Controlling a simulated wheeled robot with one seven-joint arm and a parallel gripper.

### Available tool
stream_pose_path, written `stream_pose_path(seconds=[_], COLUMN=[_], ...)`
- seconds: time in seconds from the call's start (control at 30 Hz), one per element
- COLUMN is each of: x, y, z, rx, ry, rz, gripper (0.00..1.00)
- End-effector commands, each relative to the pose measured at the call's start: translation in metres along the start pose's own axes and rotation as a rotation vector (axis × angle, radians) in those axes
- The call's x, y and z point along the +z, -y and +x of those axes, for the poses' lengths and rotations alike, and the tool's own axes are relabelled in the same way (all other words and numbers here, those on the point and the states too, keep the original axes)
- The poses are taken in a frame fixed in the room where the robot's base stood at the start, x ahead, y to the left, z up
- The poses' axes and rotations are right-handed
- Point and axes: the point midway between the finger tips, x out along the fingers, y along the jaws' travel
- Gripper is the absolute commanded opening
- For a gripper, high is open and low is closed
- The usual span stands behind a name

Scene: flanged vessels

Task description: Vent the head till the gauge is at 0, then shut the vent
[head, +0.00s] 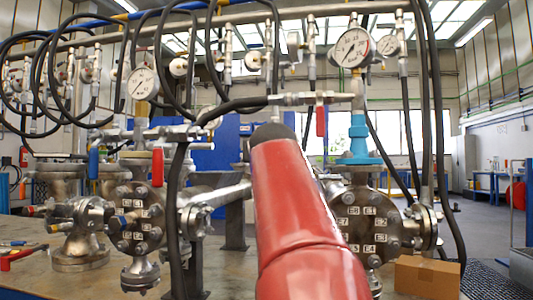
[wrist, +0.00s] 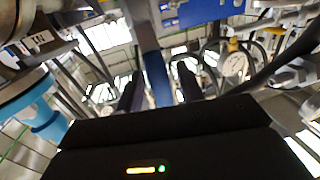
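A round white gauge (head: 352,48) stands above the right vessel head (head: 368,222); its needle seems to slant to the lower left, but its numbers are too small to read. Below it, a valve with a red lever (head: 321,120) hanging down sits on a horizontal line. A blue fitting (head: 358,138) joins the gauge post to the vessel. I cannot tell for certain which valve is the vent.
A second vessel (head: 138,220) on the left has a gauge (head: 142,83), a red lever (head: 157,167) and a blue lever (head: 93,163). Black hoses (head: 176,215) hang across the front. A cardboard box (head: 427,277) sits at the lower right.

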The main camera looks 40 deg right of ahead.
Motion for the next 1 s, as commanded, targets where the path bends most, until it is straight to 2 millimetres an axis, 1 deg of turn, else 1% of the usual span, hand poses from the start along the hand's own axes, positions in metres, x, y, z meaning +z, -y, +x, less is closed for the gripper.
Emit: stream_pose_path(seconds=[0.07, 0.1, 0.37, 0.77, 1.0], x=[0.0001, 0.0001, 0.0002, -0.0004, -0.0013], y=[0.0, 0.0, -0.0001, 0.0014, 0.009], z=[-0.0002, -0.0002, -0.0004, -0.0002, 0.0013], rx=[0.0, 0.0, 0.0, 0.0, -0.001], ry=[0.0, 0.0, 0.0, 0.004, 0.026], rz=[0.0, 0.0, 0.0, -0.016, -0.118], gripper=[0.38, 0.35, 0.01, 0.0, 0.0])
